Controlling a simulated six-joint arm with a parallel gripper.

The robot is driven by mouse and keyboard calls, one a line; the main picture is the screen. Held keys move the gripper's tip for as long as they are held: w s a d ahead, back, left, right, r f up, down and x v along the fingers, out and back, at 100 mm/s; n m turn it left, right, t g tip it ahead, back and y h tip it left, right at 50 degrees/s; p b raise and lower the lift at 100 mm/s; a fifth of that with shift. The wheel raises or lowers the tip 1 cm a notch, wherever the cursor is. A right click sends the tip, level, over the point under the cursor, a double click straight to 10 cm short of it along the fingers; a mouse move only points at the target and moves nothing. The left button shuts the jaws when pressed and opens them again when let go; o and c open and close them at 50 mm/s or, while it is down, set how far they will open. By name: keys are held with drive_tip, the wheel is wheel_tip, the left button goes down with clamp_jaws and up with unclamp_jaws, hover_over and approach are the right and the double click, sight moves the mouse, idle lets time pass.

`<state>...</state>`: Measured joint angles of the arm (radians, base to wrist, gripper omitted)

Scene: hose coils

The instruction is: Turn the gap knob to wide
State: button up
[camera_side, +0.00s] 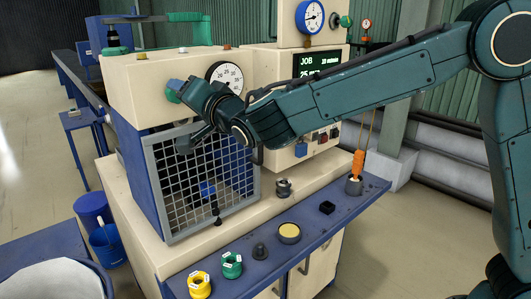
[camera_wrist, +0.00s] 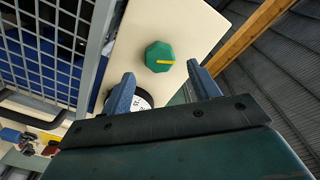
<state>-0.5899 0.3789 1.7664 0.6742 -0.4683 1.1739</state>
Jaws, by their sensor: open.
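A green faceted knob (camera_wrist: 160,57) with a yellow pointer bar sits on the cream panel in the wrist view. The bar lies nearly level across its right half. No readable label shows beside it, so I cannot tell its setting or confirm that it is the gap knob. In the side view the green knob (camera_side: 172,94) is partly hidden by my gripper (camera_side: 181,115). My gripper is open and empty; in the wrist view its two blue-grey fingers (camera_wrist: 160,69) stand apart, with the knob appearing between and just beyond their tips. Contact is not visible.
A white numbered dial (camera_side: 226,76) is beside the knob, partly covered by my wrist. A mesh guard (camera_side: 205,190) stands below. The blue front ledge (camera_side: 318,222) holds green and yellow rings, a yellow-topped button and an orange-handled tool (camera_side: 357,163).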

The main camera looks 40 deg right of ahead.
drive_tip(key=shift+w, duration=2.25)
drive_tip(key=c, duration=1)
